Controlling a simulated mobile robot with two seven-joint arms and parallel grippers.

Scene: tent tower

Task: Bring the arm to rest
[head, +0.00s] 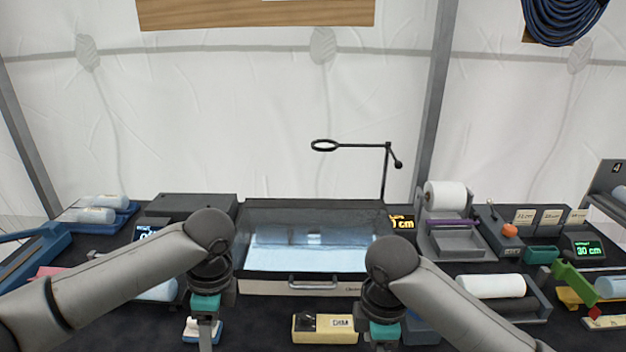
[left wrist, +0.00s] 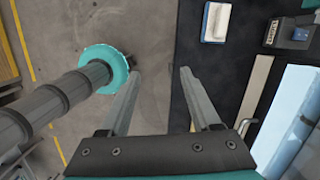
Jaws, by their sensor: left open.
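My left arm comes in from the left in the head view and bends down at the elbow. Its gripper (head: 205,340) hangs near the front edge of the table, partly cut off by the picture's bottom. In the left wrist view my left gripper (left wrist: 160,72) is open, with nothing between its fingers. The fingers point over the floor (left wrist: 158,30) beside the dark table edge. My right gripper (head: 384,345) hangs low at the front, right of centre; its fingertips are cut off.
A clear-lidded box (head: 315,240) with a front handle stands mid-table. A tan box (head: 325,329) lies between the grippers. A small white block with a blue base (left wrist: 216,22) lies near the table edge. A white roll (head: 492,286) lies at right.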

